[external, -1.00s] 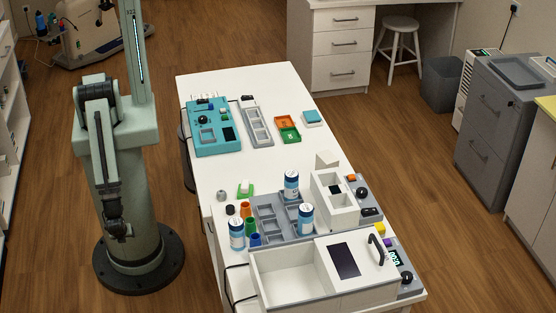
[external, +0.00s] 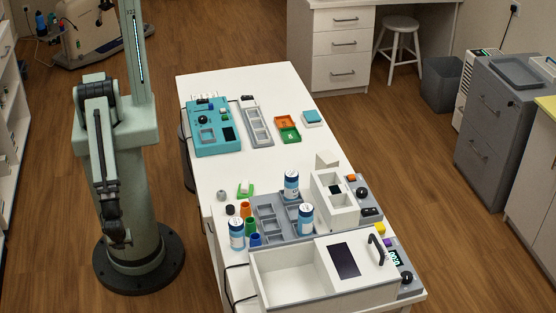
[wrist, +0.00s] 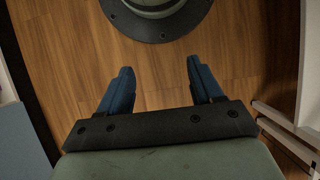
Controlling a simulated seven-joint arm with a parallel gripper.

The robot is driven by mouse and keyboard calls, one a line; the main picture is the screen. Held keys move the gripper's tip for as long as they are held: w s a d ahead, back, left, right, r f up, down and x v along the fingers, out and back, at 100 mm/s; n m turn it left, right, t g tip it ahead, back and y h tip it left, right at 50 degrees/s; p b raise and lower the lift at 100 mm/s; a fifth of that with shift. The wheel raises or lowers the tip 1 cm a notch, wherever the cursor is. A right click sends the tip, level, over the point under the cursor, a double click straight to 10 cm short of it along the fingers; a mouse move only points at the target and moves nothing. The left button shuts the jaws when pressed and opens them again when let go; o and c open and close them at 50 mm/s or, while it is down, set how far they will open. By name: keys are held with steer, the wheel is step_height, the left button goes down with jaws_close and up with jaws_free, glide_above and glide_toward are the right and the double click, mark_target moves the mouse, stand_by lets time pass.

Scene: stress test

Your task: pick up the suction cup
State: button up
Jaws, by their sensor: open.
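I cannot tell for certain which thing is the suction cup. A small grey rounded piece (external: 221,195) and a small black piece (external: 230,210) stand near the table's left edge, both too small to make out. My gripper (wrist: 158,72) is open and empty in the wrist view, its two blue fingers apart over the wood floor. In the external view my gripper (external: 118,240) hangs low in front of my base, left of the table and away from both pieces.
The white table (external: 225,85) holds bottles, coloured cups (external: 245,209), a grey tray (external: 268,203), an open white box (external: 285,277) and a teal panel (external: 213,140). Its middle left is clear. Bare floor lies between my base and the table.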

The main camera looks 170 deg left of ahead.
steer(key=w+a+r+t, duration=0.1)
steer(key=w+r+t, duration=0.1)
steer(key=w+r, duration=0.55)
steer(key=w+r+t, duration=0.2)
steer(key=w+r, duration=0.3)
steer(key=w, duration=0.5)
steer(key=w+a+r+n+t, duration=0.1)
steer(key=w+a+r+n, duration=0.2)
steer(key=w+a+r, duration=0.5)
step_height(320, 180, up, 30)
steer(key=n, duration=1.3)
glide_above(221, 191)
steer(key=f, duration=0.7)
steer(key=shift+w+d+f, duration=0.15)
steer(key=shift+d, duration=0.05)
steer(key=shift+a+f, duration=0.2)
steer(key=shift+f, duration=2.45)
